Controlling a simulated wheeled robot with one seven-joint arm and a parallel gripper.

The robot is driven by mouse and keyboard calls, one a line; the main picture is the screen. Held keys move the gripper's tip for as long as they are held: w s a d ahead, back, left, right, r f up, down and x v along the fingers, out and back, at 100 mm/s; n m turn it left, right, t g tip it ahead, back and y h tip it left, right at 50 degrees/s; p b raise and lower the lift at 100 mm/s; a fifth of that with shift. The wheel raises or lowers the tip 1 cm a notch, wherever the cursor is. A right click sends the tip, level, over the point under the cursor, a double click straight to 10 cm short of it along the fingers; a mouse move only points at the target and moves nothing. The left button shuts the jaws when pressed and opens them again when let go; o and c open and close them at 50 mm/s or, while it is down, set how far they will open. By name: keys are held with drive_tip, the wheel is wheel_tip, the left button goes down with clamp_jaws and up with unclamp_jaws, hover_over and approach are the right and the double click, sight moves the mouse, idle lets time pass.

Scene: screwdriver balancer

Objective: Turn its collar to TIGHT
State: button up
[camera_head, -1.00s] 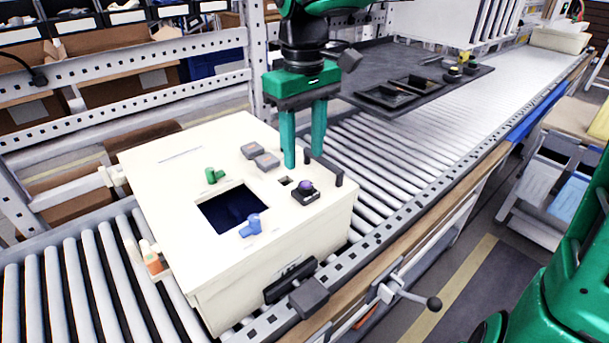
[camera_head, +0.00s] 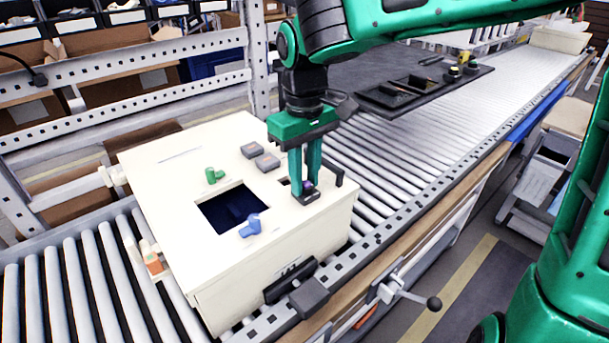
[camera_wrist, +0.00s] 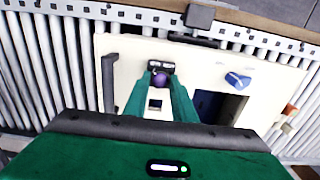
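A cream box (camera_head: 150,180) stands on the roller conveyor. Near its right front corner is a small purple round collar (camera_wrist: 160,82) on a black base (camera_head: 306,199). My gripper (camera_head: 307,185) points down over it, with its green fingers on either side of the collar. In the wrist view the fingertips (camera_wrist: 160,78) reach the collar, and it fills most of the gap between them. The fingers partly hide the collar in the head view. Any marking for TIGHT is too small to read.
The box top has a dark square opening (camera_head: 232,208), a blue knob (camera_head: 251,226), a green knob (camera_head: 214,175) and two grey blocks (camera_head: 259,156). A dark handle (camera_wrist: 108,85) stands beside the collar. A black tray (camera_head: 420,88) lies farther back on the right.

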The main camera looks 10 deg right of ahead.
drive_tip(key=shift+m, duration=0.4)
drive_tip(key=m, duration=0.3)
drive_tip(key=shift+m, duration=0.3)
drive_tip(key=m, duration=0.4)
drive_tip(key=shift+m, duration=0.3)
drive_tip(key=m, duration=0.4)
drive_tip(key=shift+a, duration=0.1)
drive_tip(key=shift+r+m, duration=0.1)
drive_tip(key=shift+m, duration=2.3)
drive_tip(key=o, duration=1.1)
wheel_tip(320, 180, up, 11)
drive_tip(key=shift+w+f, duration=0.15)
